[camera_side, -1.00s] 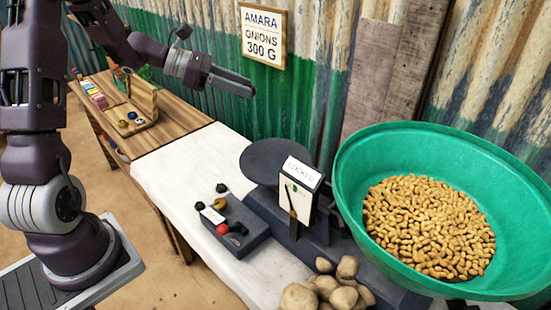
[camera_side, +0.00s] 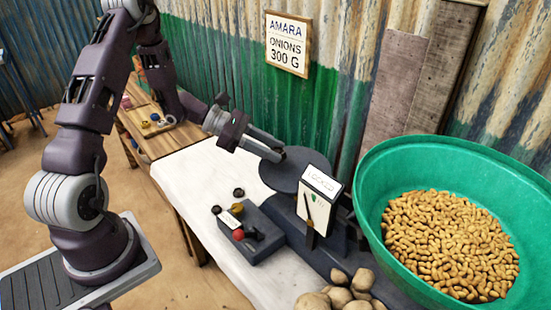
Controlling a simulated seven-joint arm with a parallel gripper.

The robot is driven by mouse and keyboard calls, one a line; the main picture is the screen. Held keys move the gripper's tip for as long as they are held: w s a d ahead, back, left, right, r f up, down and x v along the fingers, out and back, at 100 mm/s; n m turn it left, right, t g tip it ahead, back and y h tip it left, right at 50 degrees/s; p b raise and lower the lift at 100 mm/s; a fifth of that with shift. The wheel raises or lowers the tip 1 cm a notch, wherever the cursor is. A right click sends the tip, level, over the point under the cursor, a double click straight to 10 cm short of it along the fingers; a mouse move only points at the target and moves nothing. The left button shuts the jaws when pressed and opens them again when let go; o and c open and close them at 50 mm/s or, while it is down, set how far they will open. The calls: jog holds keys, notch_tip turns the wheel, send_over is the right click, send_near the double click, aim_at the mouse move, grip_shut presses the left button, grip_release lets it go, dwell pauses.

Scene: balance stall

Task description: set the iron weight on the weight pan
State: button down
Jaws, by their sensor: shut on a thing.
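My gripper (camera_side: 272,147) hangs over the weight pan (camera_side: 284,178), a dark round plate on the scale behind the card marked LOCKED. Its fingers point right and down and are shut on a small dark thing at the tips, which looks like the iron weight (camera_side: 279,156); its outline blends with the dark fingers. The fingertips appear just above the pan's back part; I cannot tell whether the weight touches it.
The LOCKED card (camera_side: 322,183) stands in front of the pan. A green basin (camera_side: 375,195) of nuts is at right. Potatoes (camera_side: 347,290) lie nearby. The white cloth (camera_side: 205,185) at left is mostly clear.

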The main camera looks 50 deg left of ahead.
jog(key=shift+f, duration=1.35)
jog(key=shift+f, duration=0.15)
jog(key=c, duration=0.9)
grip_release()
